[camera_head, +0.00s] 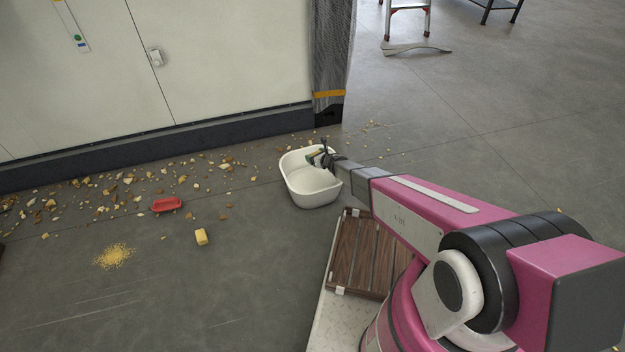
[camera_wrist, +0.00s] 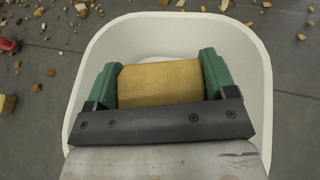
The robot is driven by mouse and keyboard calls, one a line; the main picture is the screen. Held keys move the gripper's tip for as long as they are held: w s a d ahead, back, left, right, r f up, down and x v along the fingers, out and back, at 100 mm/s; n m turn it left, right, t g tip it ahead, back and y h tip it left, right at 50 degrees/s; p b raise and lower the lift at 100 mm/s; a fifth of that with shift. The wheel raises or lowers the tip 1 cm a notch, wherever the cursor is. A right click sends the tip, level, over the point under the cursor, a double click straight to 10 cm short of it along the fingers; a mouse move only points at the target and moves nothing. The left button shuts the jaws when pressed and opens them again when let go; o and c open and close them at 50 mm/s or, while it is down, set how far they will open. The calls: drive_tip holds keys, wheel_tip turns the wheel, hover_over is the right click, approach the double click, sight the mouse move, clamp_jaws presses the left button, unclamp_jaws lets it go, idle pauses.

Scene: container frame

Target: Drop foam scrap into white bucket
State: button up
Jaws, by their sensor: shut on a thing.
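The white bucket (camera_head: 309,184) stands on the grey floor in the middle of the head view. It fills most of the wrist view, where its rim (camera_wrist: 255,60) surrounds my gripper. My gripper (camera_head: 320,158) is over the bucket's opening. In the wrist view its green fingers (camera_wrist: 160,85) are shut on a yellow foam scrap (camera_wrist: 160,80), one finger at each side. The scrap is hard to make out in the head view. Another yellow block (camera_head: 201,237) lies on the floor left of the bucket.
A red scoop-like piece (camera_head: 166,204) and a heap of yellow grains (camera_head: 114,256) lie on the floor. Several brown crumbs are scattered along the white cabinet wall (camera_head: 220,60). A wooden slatted crate (camera_head: 352,255) is beside my arm.

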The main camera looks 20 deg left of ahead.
wheel_tip(320, 180, down, 6)
drive_tip(key=shift+r, duration=0.1)
idle(0.5)
drive_tip(key=o, duration=0.8)
drive_tip(key=v, duration=1)
drive_tip(key=shift+s+d+r, duration=0.15)
drive_tip(key=shift+s+d, duration=0.1)
